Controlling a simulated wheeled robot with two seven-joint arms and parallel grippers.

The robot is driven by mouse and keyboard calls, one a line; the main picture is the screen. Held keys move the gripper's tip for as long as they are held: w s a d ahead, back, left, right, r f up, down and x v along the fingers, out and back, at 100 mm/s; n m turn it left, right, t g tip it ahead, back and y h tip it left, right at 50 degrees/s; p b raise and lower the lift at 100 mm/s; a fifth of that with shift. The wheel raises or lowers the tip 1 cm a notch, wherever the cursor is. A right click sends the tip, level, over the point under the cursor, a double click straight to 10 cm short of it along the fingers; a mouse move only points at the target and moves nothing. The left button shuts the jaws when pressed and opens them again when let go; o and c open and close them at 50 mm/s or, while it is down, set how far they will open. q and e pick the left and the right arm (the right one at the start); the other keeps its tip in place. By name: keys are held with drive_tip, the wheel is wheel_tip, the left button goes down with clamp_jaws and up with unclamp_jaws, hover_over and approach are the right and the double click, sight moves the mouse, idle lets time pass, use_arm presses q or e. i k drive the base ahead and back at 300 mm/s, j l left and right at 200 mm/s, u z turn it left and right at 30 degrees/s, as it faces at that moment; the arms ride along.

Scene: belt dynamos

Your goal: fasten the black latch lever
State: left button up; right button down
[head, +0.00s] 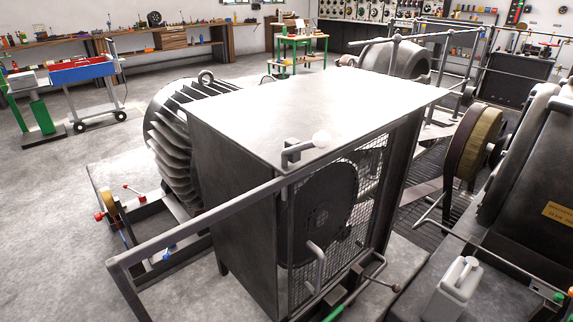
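A dark metal cabinet (232,200) with a pale flat top (320,95) stands in the middle of the head view. Its right side has a mesh panel (366,185) with a dark round wheel (322,215) behind it. A grey bent handle (317,265) is low on the mesh side. I cannot tell which of these, if any, is the black latch lever. Neither of my grippers is in view.
A grey rail (205,210) crosses in front of the cabinet. A finned motor (178,130) stands behind it at left. A belt wheel (470,145) and a pale canister (455,285) are at right. Open floor (50,210) lies at left.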

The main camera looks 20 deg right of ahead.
sight(396, 288)
drive_tip(key=z, duration=1.7)
